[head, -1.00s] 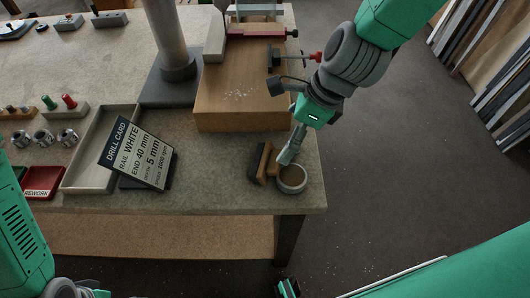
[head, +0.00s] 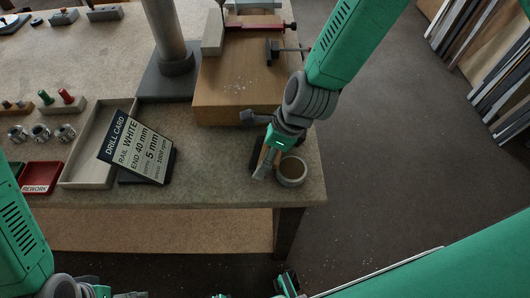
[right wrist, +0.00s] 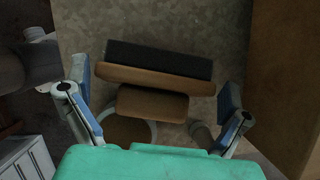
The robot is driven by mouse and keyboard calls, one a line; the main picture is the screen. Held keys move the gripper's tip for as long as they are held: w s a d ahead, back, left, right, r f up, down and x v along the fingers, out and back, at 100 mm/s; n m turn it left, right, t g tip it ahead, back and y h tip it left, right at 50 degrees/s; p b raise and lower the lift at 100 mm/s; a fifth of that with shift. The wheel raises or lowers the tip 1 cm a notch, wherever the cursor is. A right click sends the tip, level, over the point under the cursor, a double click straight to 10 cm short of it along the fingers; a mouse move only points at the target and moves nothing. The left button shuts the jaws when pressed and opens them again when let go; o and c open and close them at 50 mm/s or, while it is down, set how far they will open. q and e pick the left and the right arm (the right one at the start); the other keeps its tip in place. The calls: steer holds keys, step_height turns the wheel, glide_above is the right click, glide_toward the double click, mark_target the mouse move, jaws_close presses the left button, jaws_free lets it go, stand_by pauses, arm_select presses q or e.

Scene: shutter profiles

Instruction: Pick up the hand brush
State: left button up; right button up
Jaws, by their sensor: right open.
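The hand brush has a wooden body with dark bristles. In the head view it lies near the table's front right corner, mostly hidden behind my right gripper (head: 262,172), with a dark part of the brush (head: 256,152) showing. In the right wrist view the brush (right wrist: 156,76) lies crosswise, bristles on the far side and its short wooden handle (right wrist: 152,103) toward me. My open right gripper (right wrist: 156,92) has one finger on each side of the handle, with gaps on both sides. Only part of my left arm shows at the lower left; its fingers cannot be made out.
A round cup (head: 291,172) stands right beside the brush. The drill card (head: 137,148) and a grey tray (head: 88,165) are to the left. Bare table lies between card and brush.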

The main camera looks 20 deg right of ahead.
steer(key=shift+a, duration=0.1)
steer(key=shift+a+r, duration=0.1)
steer(key=c, duration=0.9)
steer(key=shift+c, duration=0.4)
